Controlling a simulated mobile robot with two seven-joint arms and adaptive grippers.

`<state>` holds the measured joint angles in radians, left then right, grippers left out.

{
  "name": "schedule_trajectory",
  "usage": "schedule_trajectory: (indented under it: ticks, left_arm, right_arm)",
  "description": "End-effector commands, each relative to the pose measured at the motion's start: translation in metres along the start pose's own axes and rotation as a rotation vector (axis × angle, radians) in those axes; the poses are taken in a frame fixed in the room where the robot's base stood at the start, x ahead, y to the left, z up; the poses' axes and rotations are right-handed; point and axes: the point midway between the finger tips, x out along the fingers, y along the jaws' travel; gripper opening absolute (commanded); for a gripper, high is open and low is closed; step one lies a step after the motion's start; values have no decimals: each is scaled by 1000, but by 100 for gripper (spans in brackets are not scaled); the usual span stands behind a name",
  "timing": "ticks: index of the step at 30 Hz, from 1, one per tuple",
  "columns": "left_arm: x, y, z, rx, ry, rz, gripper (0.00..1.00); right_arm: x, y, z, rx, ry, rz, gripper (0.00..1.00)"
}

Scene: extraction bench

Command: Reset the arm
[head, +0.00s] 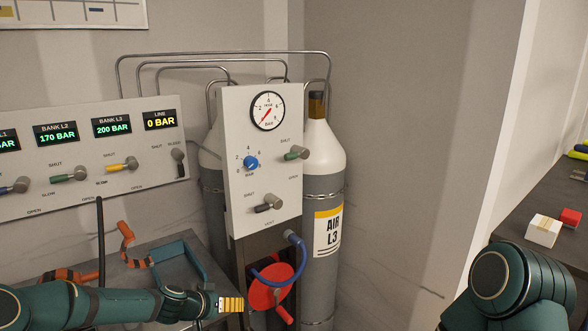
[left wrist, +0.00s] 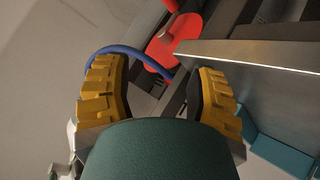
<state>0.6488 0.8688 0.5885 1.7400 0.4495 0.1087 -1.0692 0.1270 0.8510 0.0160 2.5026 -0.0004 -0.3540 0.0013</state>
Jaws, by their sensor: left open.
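My left arm (head: 110,305) reaches in from the lower left of the head view. Its left gripper (head: 229,304) is in front of the lower part of the gauge panel's stand, near a red reel-like disc (head: 268,289). In the left wrist view the left gripper (left wrist: 160,95) has its two yellow ribbed fingers spread apart, with nothing between them held. The red disc (left wrist: 172,40) and a blue hose (left wrist: 140,55) lie beyond the fingers. My right arm (head: 520,288) shows at the lower right of the head view; its gripper is out of view.
A gauge panel (head: 240,130) stands before grey-white cylinders (head: 326,185). A shelf at right holds a white box (head: 543,231).

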Motion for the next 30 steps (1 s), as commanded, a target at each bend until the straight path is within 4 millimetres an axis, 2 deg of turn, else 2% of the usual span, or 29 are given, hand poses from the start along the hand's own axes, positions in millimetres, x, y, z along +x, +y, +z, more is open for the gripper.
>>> schedule_trajectory:
  ticks: [1,3,7,9,12,15,18,21,30]
  left_arm:
    - [11,18,33,-20,-69,-4,57]
    - [19,35,78,-61,-152,-26,57]
    - [18,64,163,-137,-295,-83,57]
    - [9,77,207,-179,-361,-121,57]
    - [-12,92,261,-237,-435,-174,57]
    - [-35,102,299,-289,-483,-219,57]
    - [-52,107,320,-328,-509,-249,57]
    - [-60,110,330,-350,-518,-263,57]
    - [-62,110,332,-358,-520,-266,57]
  right_arm:
    - [0,0,0,1,0,0,55]
    - [0,0,0,1,0,0,55]
    - [0,0,0,1,0,0,55]
    - [0,0,0,1,0,0,55]
    - [0,0,0,1,0,0,55]
    - [0,0,0,1,0,0,55]
    - [0,0,0,1,0,0,55]
    - [0,0,0,1,0,0,55]
    - [0,0,0,0,0,0,55]
